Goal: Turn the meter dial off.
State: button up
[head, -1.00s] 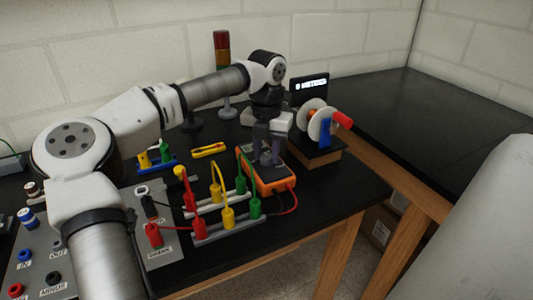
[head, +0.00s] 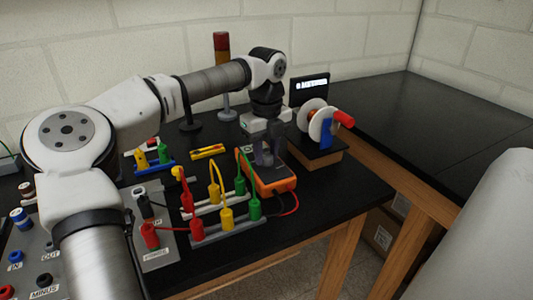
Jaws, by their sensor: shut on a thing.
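The orange and grey multimeter (head: 278,184) lies on the black bench near its front edge, in the head view. My gripper (head: 266,162) points straight down over the meter's upper part, with its fingers close together at the meter's face. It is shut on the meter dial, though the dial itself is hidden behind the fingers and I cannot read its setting.
Red, yellow and green plugs (head: 227,216) stand upright on rails left of the meter, close to my gripper. The bench at far right is clear.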

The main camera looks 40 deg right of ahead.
aim_at(267, 156)
jog(key=shift+n, duration=1.2)
jog(key=o, duration=1)
notch_tip(267, 156, up, 14)
jog(key=shift+f, duration=0.1)
